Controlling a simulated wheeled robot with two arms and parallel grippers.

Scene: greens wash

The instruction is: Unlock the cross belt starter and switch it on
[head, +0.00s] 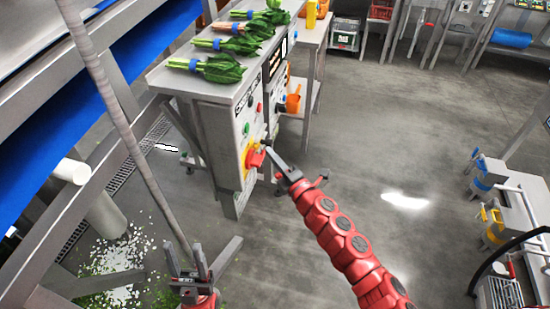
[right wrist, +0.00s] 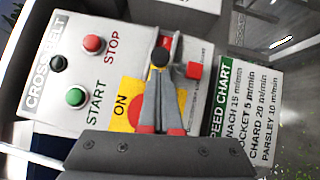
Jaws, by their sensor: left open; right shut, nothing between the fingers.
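The cross belt starter (head: 249,122) is a pale grey box on the side of the steel bench. Its face fills the right wrist view (right wrist: 62,90), with a red STOP button (right wrist: 94,44), a green START button (right wrist: 76,97) and a yellow switch plate (right wrist: 124,96) marked ON, with red parts. My right gripper (head: 266,149) is shut and empty in front of the plate; its fingers (right wrist: 161,72) cover much of the switch. A small red block (right wrist: 194,70) shows beside the fingertips; I cannot tell whether it is a lock.
Bundles of greens (head: 215,68) lie on the bench top (head: 170,77). A speed chart (right wrist: 245,112) is beside the starter face. A blue conveyor belt (head: 75,110) runs along the left. An orange item (head: 293,101) is behind the starter.

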